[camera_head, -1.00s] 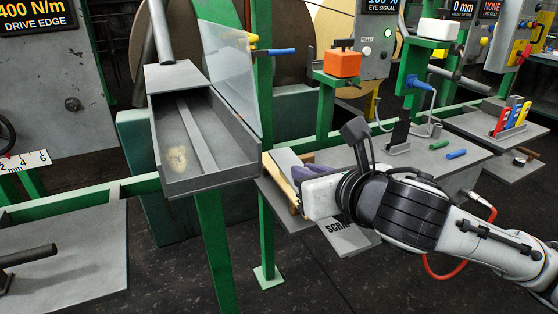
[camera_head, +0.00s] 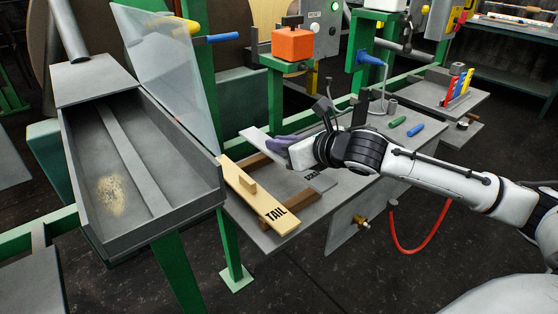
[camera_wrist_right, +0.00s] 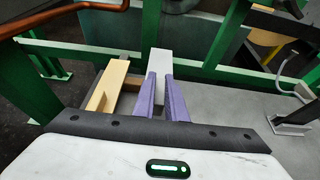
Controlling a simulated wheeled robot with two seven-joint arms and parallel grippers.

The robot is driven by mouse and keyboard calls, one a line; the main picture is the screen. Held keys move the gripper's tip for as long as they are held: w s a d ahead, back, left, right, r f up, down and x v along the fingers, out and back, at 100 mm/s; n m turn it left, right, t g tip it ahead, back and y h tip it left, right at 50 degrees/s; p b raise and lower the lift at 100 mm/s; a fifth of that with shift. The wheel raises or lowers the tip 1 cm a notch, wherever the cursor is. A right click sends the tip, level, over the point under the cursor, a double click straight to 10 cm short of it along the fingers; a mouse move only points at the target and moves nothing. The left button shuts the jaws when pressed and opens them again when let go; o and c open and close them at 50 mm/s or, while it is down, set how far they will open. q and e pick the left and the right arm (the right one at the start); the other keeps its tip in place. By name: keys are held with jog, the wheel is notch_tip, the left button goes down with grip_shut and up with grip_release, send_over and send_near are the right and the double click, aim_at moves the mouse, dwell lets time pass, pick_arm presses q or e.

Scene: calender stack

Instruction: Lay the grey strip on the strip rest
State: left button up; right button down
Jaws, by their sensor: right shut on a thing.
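My right gripper (camera_head: 280,146) has purple fingers shut on a light grey strip (camera_head: 258,140). The strip also shows in the wrist view (camera_wrist_right: 160,62), between the fingers and reaching out past their tips. It is over the far part of a grey table, right of a pale wooden piece marked TAIL (camera_head: 258,200). Two brown wooden bars (camera_head: 292,209), seemingly the strip rest, lie on the table, with the TAIL piece across them. Whether the strip touches the far bar (camera_head: 250,166) I cannot tell. My left gripper is not in view.
A grey tray (camera_head: 205,207) with a clear raised guard (camera_head: 165,70) stands at left. An orange box (camera_head: 292,45) on a green post is behind. Green (camera_head: 397,122) and blue (camera_head: 414,129) cylinders lie right of my wrist.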

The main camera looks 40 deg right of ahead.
aim_at(279, 155)
jog(key=shift+f, duration=0.4)
notch_tip(279, 155, down, 3)
jog(key=shift+f+b, duration=0.1)
jog(key=shift+b, duration=0.35)
jog(key=shift+f, duration=0.4)
jog(key=c, duration=1.8)
grip_release()
